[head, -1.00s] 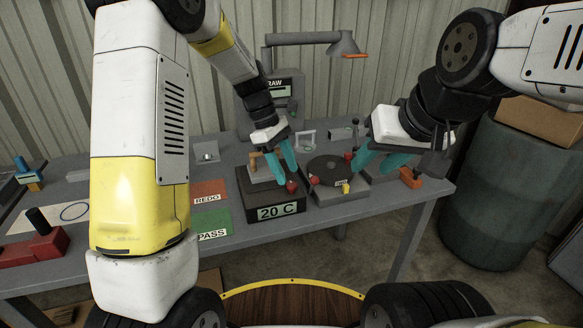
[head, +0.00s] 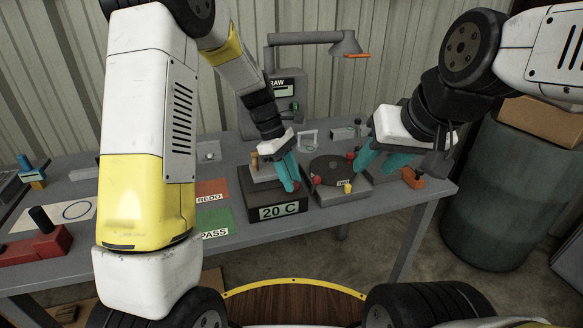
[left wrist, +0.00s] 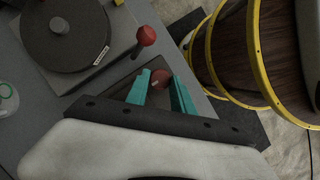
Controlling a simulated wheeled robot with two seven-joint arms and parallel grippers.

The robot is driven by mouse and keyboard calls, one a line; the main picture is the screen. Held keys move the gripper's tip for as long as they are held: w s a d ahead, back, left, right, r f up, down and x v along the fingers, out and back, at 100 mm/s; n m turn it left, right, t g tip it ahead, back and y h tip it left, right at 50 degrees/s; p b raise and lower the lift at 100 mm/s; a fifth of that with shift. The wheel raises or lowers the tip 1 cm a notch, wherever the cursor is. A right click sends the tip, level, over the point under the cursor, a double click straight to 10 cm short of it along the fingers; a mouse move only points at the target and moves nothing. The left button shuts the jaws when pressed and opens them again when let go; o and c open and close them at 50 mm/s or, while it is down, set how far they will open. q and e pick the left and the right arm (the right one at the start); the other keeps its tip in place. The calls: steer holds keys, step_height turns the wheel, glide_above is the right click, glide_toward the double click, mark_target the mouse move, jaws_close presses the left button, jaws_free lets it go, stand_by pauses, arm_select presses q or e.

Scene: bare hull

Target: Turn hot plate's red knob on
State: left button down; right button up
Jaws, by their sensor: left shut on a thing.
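The hot plate (head: 240,203) is a dark box on the table with a light plate on top. Its front display (head: 280,211) reads "20 C". Its red knob (head: 296,186) is at the front right of the box, partly hidden by my fingers. My left gripper (head: 291,180) reaches down from above and is shut on the knob. In the left wrist view the red knob (left wrist: 161,76) sits between the teal fingertips, with a pale mark on it. My right gripper (head: 368,164) is off to the right, over the neighbouring device, its teal fingers apart and empty.
A device with a dark round disc (head: 332,168) and red and yellow knobs stands close to the right of the hot plate. Its red knob (left wrist: 146,35) is near my left gripper. Green PASS (head: 214,220) and red REDO (head: 211,190) mats lie to the left.

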arm_select(q)
steer(key=m, duration=0.2)
steer(key=m+g+y, duration=0.1)
steer(key=m, duration=0.1)
steer(key=shift+w+d+m, duration=0.15)
steer(key=shift+w+m, duration=0.05)
steer(key=shift+m, duration=0.1)
steer(key=m+y, duration=0.1)
steer(key=m, duration=0.1)
steer(key=m+g, duration=0.1)
steer(key=m, duration=0.1)
steer(key=shift+w+d+m+y, duration=0.1)
steer(key=shift+d+m+y, duration=0.05)
steer(key=shift+m+y, duration=0.2)
steer(key=m+y, duration=0.1)
steer(key=m, duration=0.3)
steer(key=shift+d+m+y, duration=0.2)
steer(key=shift+m+y, duration=0.05)
steer(key=shift+y, duration=0.1)
steer(key=shift+d+m+y, duration=0.1)
steer(key=shift+m+y, duration=0.7)
steer(key=shift+m, duration=1.3)
steer(key=c, duration=1.1)
jaws_free()
steer(key=shift+r, duration=0.15)
